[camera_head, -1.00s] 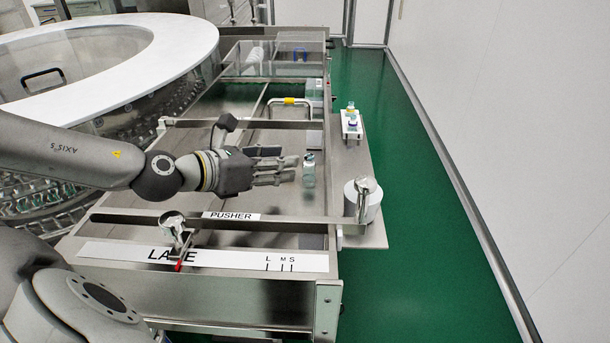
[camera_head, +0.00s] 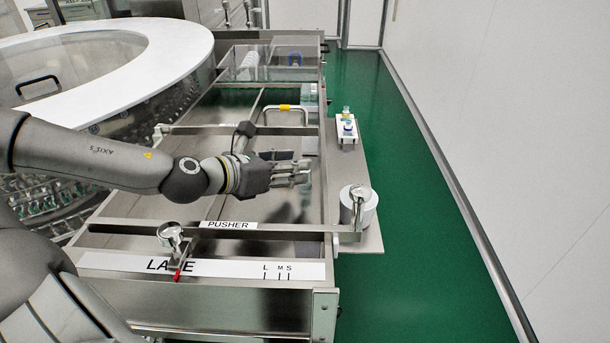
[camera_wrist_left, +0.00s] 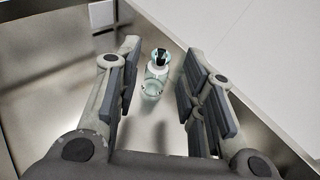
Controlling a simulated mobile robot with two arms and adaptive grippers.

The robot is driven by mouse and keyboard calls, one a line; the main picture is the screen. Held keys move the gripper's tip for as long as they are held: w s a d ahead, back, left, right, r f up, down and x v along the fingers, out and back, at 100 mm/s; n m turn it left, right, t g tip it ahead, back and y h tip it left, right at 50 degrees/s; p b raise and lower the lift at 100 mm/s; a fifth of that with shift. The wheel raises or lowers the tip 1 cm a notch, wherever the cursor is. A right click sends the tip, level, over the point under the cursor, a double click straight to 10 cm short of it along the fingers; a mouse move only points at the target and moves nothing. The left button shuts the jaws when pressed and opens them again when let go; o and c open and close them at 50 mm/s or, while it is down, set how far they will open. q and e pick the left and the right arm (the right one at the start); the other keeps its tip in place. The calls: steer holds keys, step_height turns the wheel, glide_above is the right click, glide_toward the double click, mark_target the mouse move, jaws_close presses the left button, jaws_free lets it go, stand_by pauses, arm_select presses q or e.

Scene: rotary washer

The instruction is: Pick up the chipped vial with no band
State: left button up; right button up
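A small clear glass vial (camera_wrist_left: 154,80) stands on the metal lane floor in the left wrist view. Its neck looks dark, and no coloured band shows on it; I cannot make out a chip. My left gripper (camera_wrist_left: 160,92) is open, with its dark-padded fingers on either side of the vial and gaps on both sides. In the head view my left gripper (camera_head: 297,172) reaches over the lane near its right wall, and its fingers largely hide the vial. My right gripper is not in view.
The pusher bar (camera_head: 220,229) crosses the lane in front of the gripper. A white rack (camera_head: 348,130) with small vials and a white cylinder (camera_head: 366,208) stand on the right side shelf. Another crossbar (camera_head: 235,130) lies behind. The round washer (camera_head: 110,70) is at left.

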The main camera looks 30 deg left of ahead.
arm_select(q)
steer(key=shift+b+x, duration=0.6)
steer(key=shift+x, duration=1.05)
steer(key=shift+r, duration=0.1)
steer(key=shift+c, duration=0.3)
steer(key=c, duration=0.5)
